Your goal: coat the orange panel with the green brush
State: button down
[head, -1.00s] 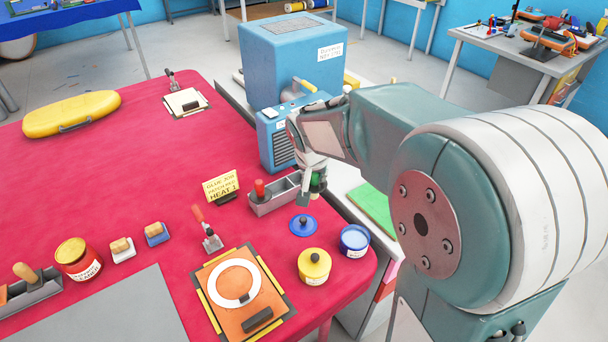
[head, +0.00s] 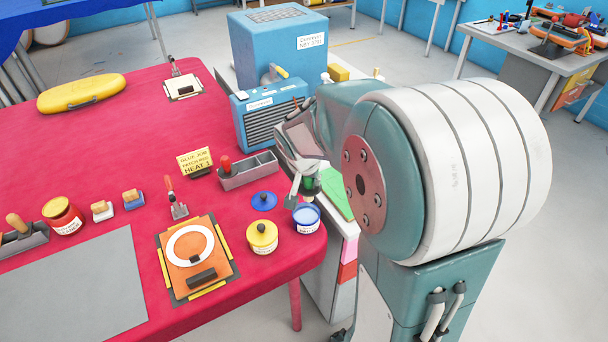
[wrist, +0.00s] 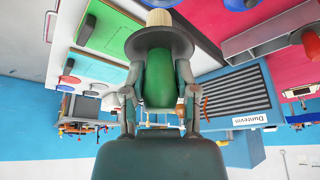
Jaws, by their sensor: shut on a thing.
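My gripper (head: 304,186) is shut on the green brush (wrist: 160,80), holding its green handle. Its dark collar and cream bristles show at the top of the wrist view. In the head view, the brush (head: 308,183) hangs just above or at the open blue jar (head: 306,220); I cannot tell whether the bristles touch its contents. The jar's blue lid (head: 263,203) lies on the table beside it. The orange panel (head: 222,266) lies flat to the left on the red table, carrying a white ring (head: 172,245) and a dark block (head: 201,279), apart from my gripper.
A closed yellow jar (head: 262,239) stands between the panel and the blue jar. A grey tray (head: 260,174) with a red-handled tool, a yellow sign (head: 195,161) and a toggle clamp (head: 179,208) stand behind. A blue machine (head: 270,113) is at the back.

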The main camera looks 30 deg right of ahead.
aim_at(306, 200)
jog(key=shift+w+a+f, duration=0.1)
jog(key=shift+a+f, duration=0.9)
jog(key=shift+f, duration=0.2)
jog(key=shift+d+f, duration=0.55)
jog(key=shift+f, duration=0.25)
jog(key=shift+d+f, duration=0.55)
jog(key=shift+f, duration=0.2)
jog(key=shift+a, duration=0.85)
jog(key=shift+d, duration=0.6)
jog(key=shift+a+f, duration=0.1)
jog(key=shift+a+f, duration=0.1)
jog(key=shift+a, duration=0.2)
jog(key=shift+d+f, duration=0.2)
jog(key=shift+d, duration=0.05)
jog(key=shift+a+f, duration=0.1)
jog(key=shift+f, duration=0.05)
